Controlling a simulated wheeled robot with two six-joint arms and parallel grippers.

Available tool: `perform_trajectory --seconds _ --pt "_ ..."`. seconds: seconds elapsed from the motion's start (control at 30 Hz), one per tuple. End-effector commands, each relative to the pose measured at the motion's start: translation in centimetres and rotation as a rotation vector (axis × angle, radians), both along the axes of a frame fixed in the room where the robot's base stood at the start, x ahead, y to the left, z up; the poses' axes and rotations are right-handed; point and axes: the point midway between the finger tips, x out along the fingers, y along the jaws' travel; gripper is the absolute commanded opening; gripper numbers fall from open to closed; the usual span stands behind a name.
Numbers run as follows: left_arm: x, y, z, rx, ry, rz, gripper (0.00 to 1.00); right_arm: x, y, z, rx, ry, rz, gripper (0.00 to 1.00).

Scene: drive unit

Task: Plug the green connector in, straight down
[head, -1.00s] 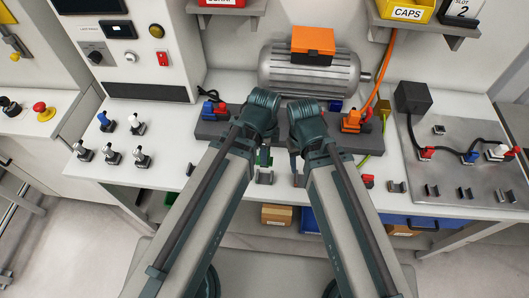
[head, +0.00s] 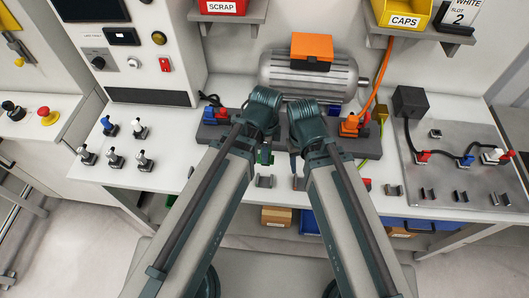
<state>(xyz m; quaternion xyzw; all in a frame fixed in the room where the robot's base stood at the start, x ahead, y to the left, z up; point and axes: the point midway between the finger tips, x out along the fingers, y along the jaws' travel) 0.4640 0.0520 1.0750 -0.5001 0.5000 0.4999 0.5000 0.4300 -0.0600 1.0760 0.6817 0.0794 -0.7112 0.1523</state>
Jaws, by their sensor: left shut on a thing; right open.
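The green connector (head: 266,157) shows as a small green patch beneath my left wrist. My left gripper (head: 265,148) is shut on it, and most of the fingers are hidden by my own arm. The dark drive unit block (head: 212,133) lies behind my arms, in front of the motor. My wrists cover its middle, so I cannot see a socket for the green connector or tell whether the two touch. My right gripper (head: 295,165) is open and empty, to the right of the left one, mostly hidden by its wrist.
A blue plug (head: 210,113) and an orange plug (head: 349,125) with an orange cable sit at the block's ends. The grey motor (head: 275,72) stands behind. Several loose connectors (head: 139,130) stand left; a metal plate (head: 450,180) with cabled plugs lies right.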

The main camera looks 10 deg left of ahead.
Motion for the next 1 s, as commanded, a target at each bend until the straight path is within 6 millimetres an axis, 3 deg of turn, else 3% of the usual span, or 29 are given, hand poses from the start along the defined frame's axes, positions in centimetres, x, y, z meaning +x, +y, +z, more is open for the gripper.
perform_trajectory --seconds 1.0 --pt "10.9 -5.3 0.0 0.000 0.000 0.000 0.00 0.0 0.0 0.0 0.000 0.000 0.000 0.50"
